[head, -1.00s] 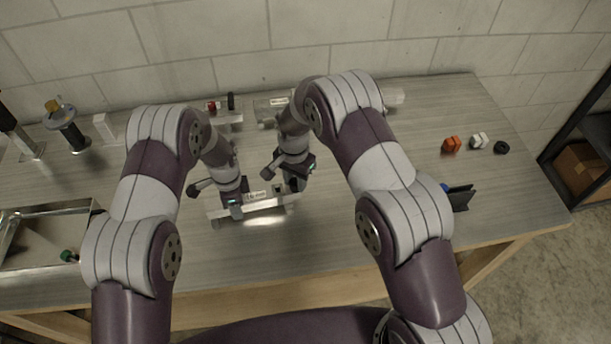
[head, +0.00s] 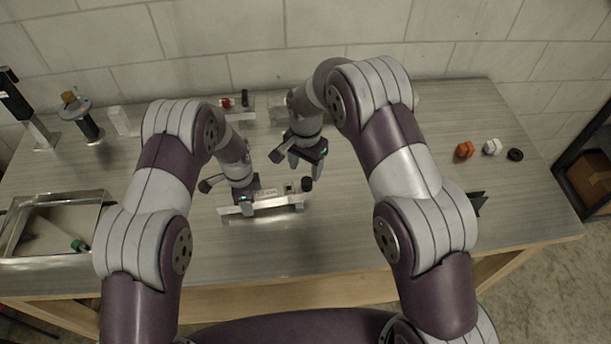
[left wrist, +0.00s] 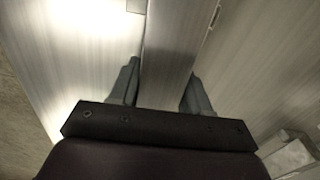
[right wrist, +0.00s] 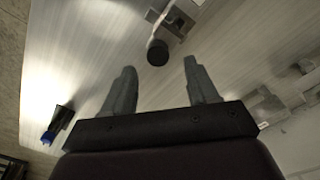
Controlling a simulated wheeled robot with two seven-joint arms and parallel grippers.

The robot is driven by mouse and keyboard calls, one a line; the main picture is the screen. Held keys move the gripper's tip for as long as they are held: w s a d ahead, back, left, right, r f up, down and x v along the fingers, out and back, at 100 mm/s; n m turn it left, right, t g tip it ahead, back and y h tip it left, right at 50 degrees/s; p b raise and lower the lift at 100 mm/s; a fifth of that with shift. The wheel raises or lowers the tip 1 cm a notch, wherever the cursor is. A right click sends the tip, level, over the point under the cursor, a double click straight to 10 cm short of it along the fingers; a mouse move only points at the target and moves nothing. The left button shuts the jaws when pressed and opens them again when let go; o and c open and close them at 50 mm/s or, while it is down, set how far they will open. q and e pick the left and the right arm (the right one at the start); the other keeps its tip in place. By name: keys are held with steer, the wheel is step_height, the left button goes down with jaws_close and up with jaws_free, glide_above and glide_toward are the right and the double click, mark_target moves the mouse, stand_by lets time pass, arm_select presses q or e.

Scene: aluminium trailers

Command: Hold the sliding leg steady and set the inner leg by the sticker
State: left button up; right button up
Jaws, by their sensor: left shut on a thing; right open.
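The aluminium sliding leg (head: 275,204) lies along the table near its front, with a pale printed sticker (head: 265,192) visible on it. My left gripper (head: 243,205) is shut on the leg near its left part; the left wrist view shows the metal bar (left wrist: 170,60) between its fingers. A black round knob (head: 306,184) sits at the leg's right end. My right gripper (head: 307,168) is open and empty, just behind and above that end. In the right wrist view the knob (right wrist: 157,52) appears beyond the open fingers, apart from them. I cannot make out the inner leg separately.
A metal tray (head: 50,255) with a green-ended item stands at left. A flanged post (head: 85,118) and a white block (head: 120,121) stand at back left. Orange (head: 464,150), white (head: 492,147) and black (head: 515,155) small parts lie at right. The front table strip is clear.

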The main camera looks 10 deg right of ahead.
step_height(320, 180, up, 6)
steer(key=shift+r, duration=0.25)
arm_select(q)
steer(key=o, duration=1.4)
